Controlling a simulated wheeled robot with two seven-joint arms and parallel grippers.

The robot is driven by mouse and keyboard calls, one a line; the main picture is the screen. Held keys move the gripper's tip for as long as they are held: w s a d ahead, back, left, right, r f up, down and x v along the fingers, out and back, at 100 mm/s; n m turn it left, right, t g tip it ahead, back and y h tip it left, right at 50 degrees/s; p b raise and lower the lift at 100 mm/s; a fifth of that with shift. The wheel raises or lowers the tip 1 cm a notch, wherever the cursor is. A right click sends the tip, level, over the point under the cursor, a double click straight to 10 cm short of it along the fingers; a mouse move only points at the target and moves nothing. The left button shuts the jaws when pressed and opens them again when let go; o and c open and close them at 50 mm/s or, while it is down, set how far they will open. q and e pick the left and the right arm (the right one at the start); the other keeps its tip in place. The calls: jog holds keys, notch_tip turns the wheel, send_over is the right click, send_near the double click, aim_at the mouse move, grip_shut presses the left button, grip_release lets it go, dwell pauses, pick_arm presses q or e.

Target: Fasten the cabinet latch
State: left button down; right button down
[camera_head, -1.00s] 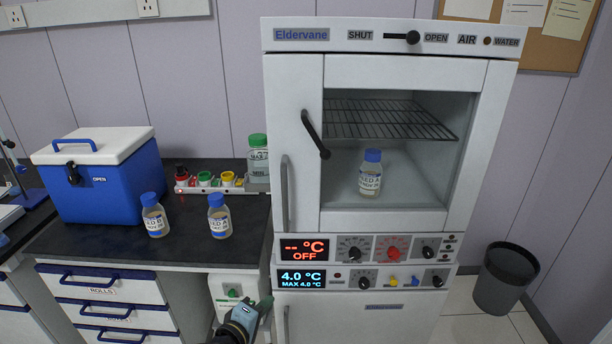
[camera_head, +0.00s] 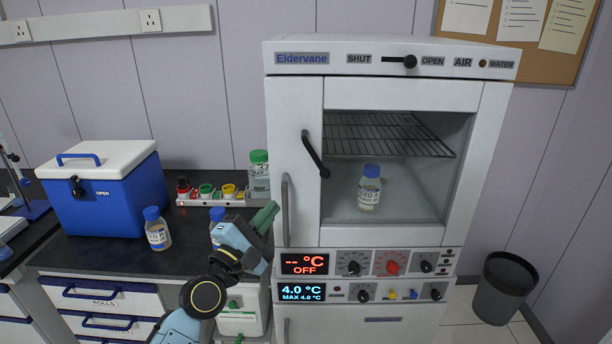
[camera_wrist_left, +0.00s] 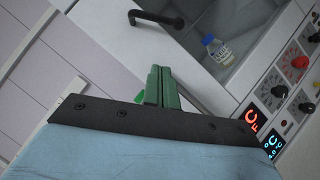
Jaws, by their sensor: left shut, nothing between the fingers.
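The white cabinet (camera_head: 294,150) stands at the centre right, its windowed door closed or nearly so; I cannot tell if it sits flush. The black latch handle (camera_head: 315,155) is on the left of the door frame and slants down to the right. It also shows in the left wrist view (camera_wrist_left: 157,19), at the top. My left gripper (camera_head: 268,214) has green fingers, is shut and empty, and is in front of the cabinet's lower left, below the latch and apart from it. The fingers show in the left wrist view (camera_wrist_left: 162,86), pointing toward the cabinet. My right gripper is not in view.
A bottle (camera_head: 369,188) stands inside the cabinet below a wire rack (camera_head: 385,136). On the black counter (camera_head: 110,245) are a blue cooler (camera_head: 110,195), a bottle (camera_head: 157,230) and a green-capped jar (camera_head: 259,175). A bin (camera_head: 505,290) stands on the floor at right.

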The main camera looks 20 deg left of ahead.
pick_arm(q)
jog(key=s+d+r+p+x, duration=0.1)
jog(key=d+p+x, duration=0.1)
jog(key=x, duration=0.9)
jog(key=shift+d, duration=0.2)
jog(key=shift+w, duration=0.15)
jog(key=shift+d+n+b, duration=0.3)
jog(key=shift+n+b, duration=0.05)
jog(key=shift+n, duration=0.05)
